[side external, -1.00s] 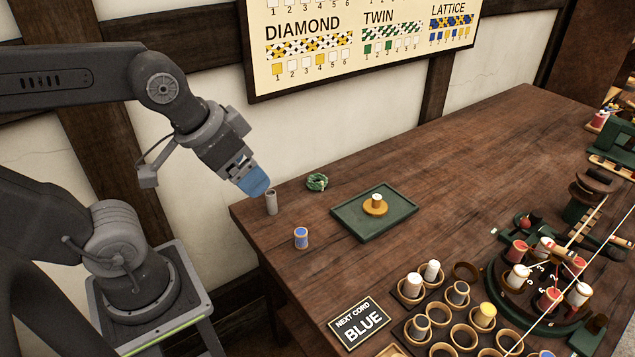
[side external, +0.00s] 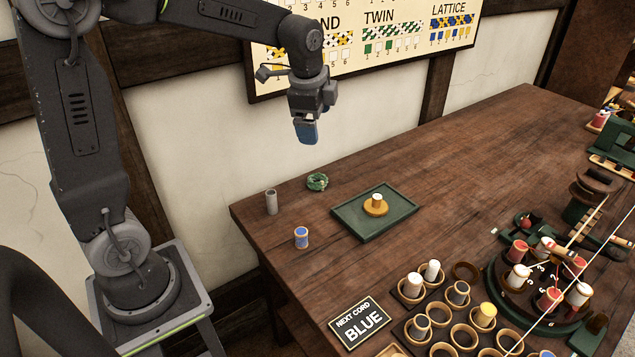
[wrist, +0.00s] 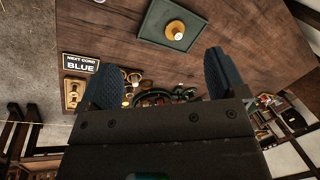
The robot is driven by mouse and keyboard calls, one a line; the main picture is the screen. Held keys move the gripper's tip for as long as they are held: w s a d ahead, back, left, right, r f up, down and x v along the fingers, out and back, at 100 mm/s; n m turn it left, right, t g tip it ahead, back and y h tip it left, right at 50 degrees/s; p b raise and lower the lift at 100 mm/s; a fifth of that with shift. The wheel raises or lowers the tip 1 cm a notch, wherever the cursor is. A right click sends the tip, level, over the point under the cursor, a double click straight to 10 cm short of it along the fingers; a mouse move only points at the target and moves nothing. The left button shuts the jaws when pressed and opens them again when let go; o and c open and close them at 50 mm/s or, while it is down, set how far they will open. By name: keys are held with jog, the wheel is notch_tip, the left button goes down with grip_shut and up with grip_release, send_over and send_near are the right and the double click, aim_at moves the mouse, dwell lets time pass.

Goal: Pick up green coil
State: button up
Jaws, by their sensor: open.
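The green coil (side external: 317,182) lies on the table near its wall-side edge, left of the green tray. My gripper (side external: 307,138) hangs above the coil, pointing down, with clear air between them. In the wrist view my gripper (wrist: 160,75) shows two blue fingers spread wide apart with nothing between them. I cannot make out the coil there; a small teal patch at the bottom edge is too cut off to identify.
The green tray (side external: 345,214) holds a yellow-white piece. Several cups and spools, a "NEXT CORD BLUE" sign (side external: 359,322) and a braiding stand fill the front right. The table's far middle is clear.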

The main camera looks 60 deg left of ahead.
jog(key=w+a+f+m+g, duration=0.1)
jog(key=w+a+f+m, duration=0.2)
jog(key=w+a+f, duration=0.25)
jog(key=m+g, duration=0.1)
jog(key=m, duration=0.4)
send_near(318, 177)
notch_tip(318, 177, down, 5)
jog(key=shift+w+r, duration=0.1)
jog(key=shift+r, duration=0.15)
jog(key=shift+a+f, duration=0.2)
jog(key=shift+f, duration=0.75)
jog(key=shift+a+f, duration=0.2)
jog(key=shift+f, duration=0.8)
jog(key=shift+a+f, duration=0.2)
jog(key=shift+f, duration=0.75)
jog(key=c, duration=1)
